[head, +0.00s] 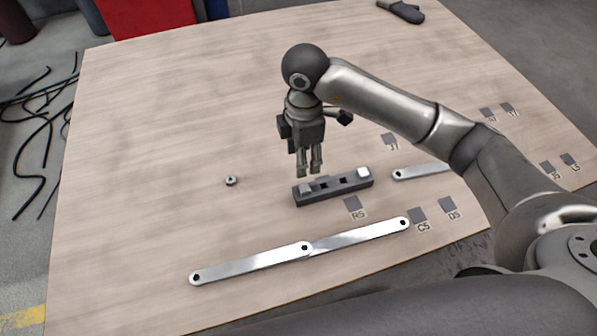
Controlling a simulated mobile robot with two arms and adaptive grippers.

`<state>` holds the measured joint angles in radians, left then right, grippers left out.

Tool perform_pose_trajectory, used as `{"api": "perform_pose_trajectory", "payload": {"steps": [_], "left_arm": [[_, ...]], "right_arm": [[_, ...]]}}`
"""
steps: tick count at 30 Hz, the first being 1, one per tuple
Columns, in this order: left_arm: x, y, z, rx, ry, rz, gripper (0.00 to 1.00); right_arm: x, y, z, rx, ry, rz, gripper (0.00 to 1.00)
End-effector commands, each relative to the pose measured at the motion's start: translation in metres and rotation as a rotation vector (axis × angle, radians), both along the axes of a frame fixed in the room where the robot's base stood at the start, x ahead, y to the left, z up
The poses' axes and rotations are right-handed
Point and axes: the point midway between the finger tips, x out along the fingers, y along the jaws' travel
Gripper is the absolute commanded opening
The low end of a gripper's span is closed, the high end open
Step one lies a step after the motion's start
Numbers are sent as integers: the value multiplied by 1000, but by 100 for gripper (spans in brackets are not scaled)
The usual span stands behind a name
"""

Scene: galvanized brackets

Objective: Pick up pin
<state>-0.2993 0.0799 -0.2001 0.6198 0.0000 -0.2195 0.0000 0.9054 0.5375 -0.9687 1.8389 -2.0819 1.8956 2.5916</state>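My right gripper (309,171) points straight down, with its fingertips at the far edge of a dark grey holder block (336,191). Its two fingers look close together, and I cannot tell whether they are shut. No held thing can be made out between them. The block has square dark sockets and pale silver pieces at its left (306,190) and right (363,173) ends. I cannot tell whether these are pins. A small round metal piece (231,180) with a dark centre, possibly the pin, lies alone on the table left of the block. My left gripper is out of view.
Two silver bars (250,263) overlap end to end in front of the block. Another bar (421,171) lies to the right, partly behind my arm. Dark square labels (418,215) dot the right side. The wooden table (150,130) is clear at left.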

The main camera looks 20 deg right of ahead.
Motion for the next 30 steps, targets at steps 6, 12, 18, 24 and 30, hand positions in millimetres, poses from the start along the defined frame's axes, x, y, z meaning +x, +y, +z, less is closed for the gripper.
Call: {"api": "perform_pose_trajectory", "payload": {"steps": [6, 12, 18, 24, 30], "left_arm": [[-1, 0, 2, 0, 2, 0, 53], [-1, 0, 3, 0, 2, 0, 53], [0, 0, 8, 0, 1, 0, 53], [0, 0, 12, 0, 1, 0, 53], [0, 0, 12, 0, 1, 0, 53]], "right_arm": [[-3, 0, -30, -1, 6, 1, 48], [-2, 0, -53, 0, 2, 0, 48], [-7, -3, -71, -1, 6, 1, 48], [-10, -5, -100, 0, 3, -1, 48], [-10, -4, -108, 1, 1, 2, 48]]}}
